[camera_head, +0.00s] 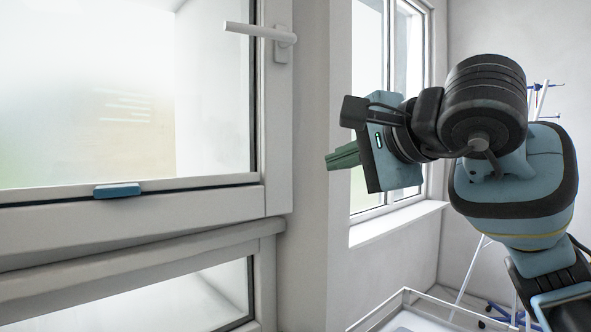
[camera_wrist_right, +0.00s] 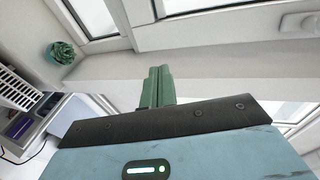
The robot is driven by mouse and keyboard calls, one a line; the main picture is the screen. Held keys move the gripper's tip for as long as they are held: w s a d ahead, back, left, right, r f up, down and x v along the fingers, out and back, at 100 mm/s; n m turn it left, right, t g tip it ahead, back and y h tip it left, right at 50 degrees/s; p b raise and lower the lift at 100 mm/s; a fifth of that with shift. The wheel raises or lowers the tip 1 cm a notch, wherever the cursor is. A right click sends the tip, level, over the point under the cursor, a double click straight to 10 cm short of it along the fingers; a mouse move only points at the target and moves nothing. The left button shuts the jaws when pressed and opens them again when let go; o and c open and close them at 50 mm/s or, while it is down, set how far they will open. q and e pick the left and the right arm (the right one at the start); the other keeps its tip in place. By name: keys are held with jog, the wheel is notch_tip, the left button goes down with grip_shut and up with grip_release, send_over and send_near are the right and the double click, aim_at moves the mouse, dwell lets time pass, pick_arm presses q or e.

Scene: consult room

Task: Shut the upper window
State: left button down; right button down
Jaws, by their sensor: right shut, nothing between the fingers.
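The upper window (camera_head: 160,208) fills the left of the head view, with a white frame and a pale pane. Its white handle (camera_head: 258,33) sits at the top right of the frame, with its lever pointing left. A small blue block (camera_head: 118,190) sits on its bottom rail. The sash appears to stand out from the frame below; how far it is open I cannot tell. My right gripper (camera_head: 343,157) is to the right of the sash, apart from it, with its green fingers pointing left. The fingers (camera_wrist_right: 158,87) are together and empty in the wrist view. My left gripper is out of view.
A lower window (camera_head: 250,285) is below the upper one. A wall pier (camera_head: 310,180) separates these from another window (camera_head: 385,110) behind my right gripper. A white-railed table (camera_head: 405,297) is at the bottom. The wrist view shows a green plant (camera_wrist_right: 62,52) on a sill.

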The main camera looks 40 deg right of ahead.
aim_at(281, 175)
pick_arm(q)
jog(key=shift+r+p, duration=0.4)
pick_arm(e)
jog(key=x, duration=0.9)
jog(key=r+x, duration=0.1)
jog(key=x, duration=0.3)
jog(key=shift+w+f, duration=0.1)
jog(key=shift+w, duration=0.45)
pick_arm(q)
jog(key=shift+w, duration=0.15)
pick_arm(e)
jog(key=shift+d, duration=0.1)
